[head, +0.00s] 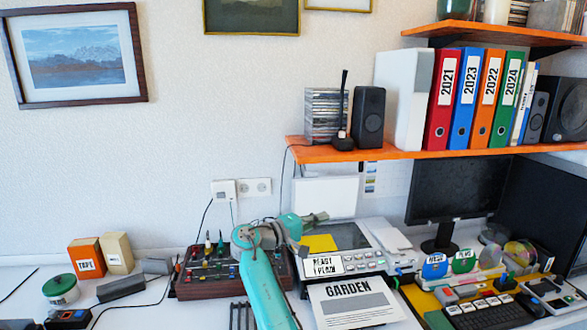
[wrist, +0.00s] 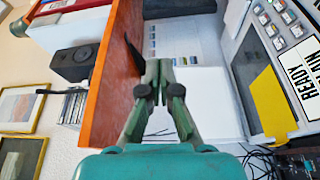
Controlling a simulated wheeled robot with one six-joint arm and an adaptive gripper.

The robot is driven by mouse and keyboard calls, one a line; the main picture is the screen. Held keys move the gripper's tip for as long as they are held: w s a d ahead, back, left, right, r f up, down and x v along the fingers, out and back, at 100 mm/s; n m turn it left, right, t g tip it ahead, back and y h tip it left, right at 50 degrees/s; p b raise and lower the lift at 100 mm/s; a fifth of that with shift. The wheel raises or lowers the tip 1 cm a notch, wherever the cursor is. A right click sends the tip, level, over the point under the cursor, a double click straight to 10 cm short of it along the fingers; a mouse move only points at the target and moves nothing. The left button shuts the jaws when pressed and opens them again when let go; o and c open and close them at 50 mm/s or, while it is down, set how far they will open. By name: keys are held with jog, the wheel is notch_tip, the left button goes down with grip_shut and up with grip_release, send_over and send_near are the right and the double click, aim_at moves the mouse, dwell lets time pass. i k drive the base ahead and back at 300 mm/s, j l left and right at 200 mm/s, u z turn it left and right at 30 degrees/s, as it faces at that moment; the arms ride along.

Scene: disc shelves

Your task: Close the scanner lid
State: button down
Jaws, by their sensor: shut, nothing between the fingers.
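The scanner (head: 352,262) stands on the desk, its lid (head: 325,197) raised upright at the back as a pale white panel. A yellow sheet (head: 319,243) lies on the dark glass. The lid (wrist: 212,105) and yellow sheet (wrist: 270,103) also show in the wrist view, which is turned on its side. My gripper (head: 322,216) is above the scanner and overlaps the lid's lower part in the head view. In the wrist view my gripper (wrist: 159,68) is shut and empty, its fingers beside the lid's upper edge. I cannot tell whether they touch it.
An orange shelf (head: 400,153) with speakers and binders hangs above the lid; its edge (wrist: 108,75) is near my fingers in the wrist view. A GARDEN sheet (head: 352,302) lies in front of the scanner. A mixer (head: 205,276) is left, a monitor (head: 450,190) right.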

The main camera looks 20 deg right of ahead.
aim_at(336, 196)
jog(key=i, duration=1.1)
